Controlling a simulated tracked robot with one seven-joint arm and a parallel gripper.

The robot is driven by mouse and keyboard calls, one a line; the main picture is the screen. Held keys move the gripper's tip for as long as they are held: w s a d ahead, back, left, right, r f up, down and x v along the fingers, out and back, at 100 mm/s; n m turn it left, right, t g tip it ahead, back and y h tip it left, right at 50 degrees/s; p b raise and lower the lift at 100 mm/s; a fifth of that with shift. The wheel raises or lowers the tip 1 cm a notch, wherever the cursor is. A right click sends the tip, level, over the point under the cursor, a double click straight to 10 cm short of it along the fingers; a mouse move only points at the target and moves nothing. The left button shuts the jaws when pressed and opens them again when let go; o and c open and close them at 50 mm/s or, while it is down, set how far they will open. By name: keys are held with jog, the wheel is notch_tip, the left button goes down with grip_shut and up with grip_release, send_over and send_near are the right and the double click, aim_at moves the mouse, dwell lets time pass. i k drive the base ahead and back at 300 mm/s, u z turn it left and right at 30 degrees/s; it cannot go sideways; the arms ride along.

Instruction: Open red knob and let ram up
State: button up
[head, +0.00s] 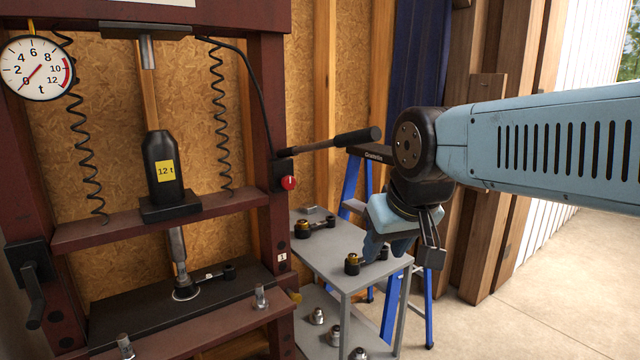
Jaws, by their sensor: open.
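The red knob (289,183) sits on a small black block on the press's right post, below a black pump lever that points right. It has a small white mark. The black jack body (163,175), labelled 12 t, stands on the crossbar. The grey ram (177,248) shows below the crossbar and reaches down near a round part on the black plate; I cannot tell if they touch. My gripper (405,252) is open, pointing down above the right side of the grey bench, to the right of and below the knob, apart from it. I see nothing in it.
The maroon press frame (265,75) fills the left. Its gauge (37,68) needle points near 0. A grey two-shelf bench (333,262) holds several metal parts beside the press. A blue stepladder (350,183) stands behind. The concrete floor (530,290) is clear at right.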

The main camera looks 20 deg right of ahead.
aim_at(288, 182)
jog(key=u, duration=1)
jog(key=i, duration=0.1)
jog(key=z, duration=2.25)
jog(key=k, duration=1.1)
jog(key=u, duration=1.75)
jog(key=i, duration=1)
